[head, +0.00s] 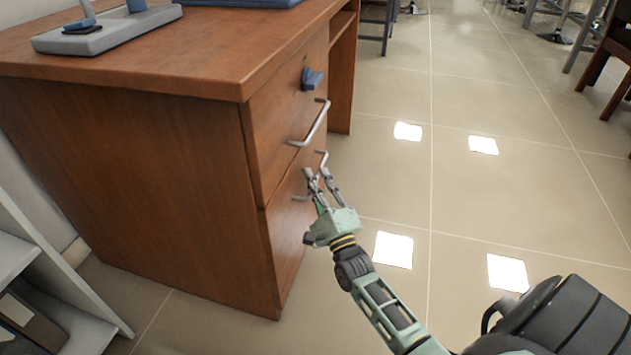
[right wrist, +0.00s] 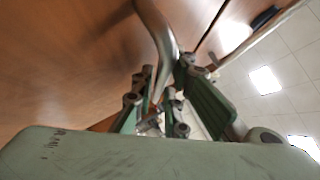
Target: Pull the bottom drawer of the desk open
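The brown wooden desk (head: 150,160) stands at the left with its drawer fronts facing right. The bottom drawer (head: 285,233) looks flush with the desk front. Its metal bar handle (head: 323,158) is partly hidden by my right gripper (head: 317,176). The right fingers are parted, one on each side of the handle. In the right wrist view the handle (right wrist: 160,35) runs between the fingers of the right gripper (right wrist: 166,72); whether they touch it is unclear. My left gripper is not in view.
The upper drawer (head: 286,115) has its own bar handle (head: 312,124) just above my gripper and a blue-grey lock piece (head: 312,79). A grey shelf unit (head: 50,270) stands at the lower left. The tiled floor (head: 480,200) right of the desk is clear.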

